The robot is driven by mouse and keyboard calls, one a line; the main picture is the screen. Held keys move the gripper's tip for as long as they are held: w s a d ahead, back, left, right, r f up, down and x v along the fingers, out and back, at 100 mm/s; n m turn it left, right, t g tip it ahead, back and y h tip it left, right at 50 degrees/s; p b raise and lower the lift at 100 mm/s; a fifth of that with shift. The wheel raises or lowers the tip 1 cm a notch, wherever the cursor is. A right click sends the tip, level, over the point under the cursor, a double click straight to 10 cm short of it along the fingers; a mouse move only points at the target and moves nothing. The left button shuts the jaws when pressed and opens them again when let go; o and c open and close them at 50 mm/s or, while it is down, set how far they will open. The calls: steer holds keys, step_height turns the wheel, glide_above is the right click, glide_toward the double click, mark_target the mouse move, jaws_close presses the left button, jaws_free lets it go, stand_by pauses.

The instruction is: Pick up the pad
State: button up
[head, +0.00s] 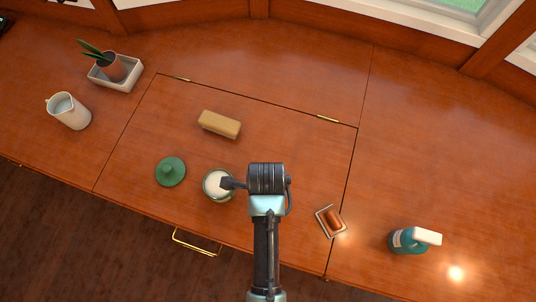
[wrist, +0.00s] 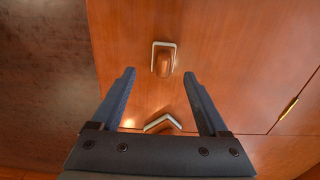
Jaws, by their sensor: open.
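A tan block (head: 219,124) lies behind the jar, and a green lid (head: 171,171) is left of it. A teal spray bottle (head: 407,241) stands at right. A pitcher (head: 70,111) and a potted plant (head: 112,68) stand at left. The back right desktop is clear.

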steer(key=f+b, duration=0.1)
steer(key=f, duration=0.1)
steer(key=f+b, duration=0.1)
steer(key=f, duration=0.2)
steer(key=shift+w+d+f, duration=0.1)
steer(key=shift+w+f, duration=0.1)
jaws_close()
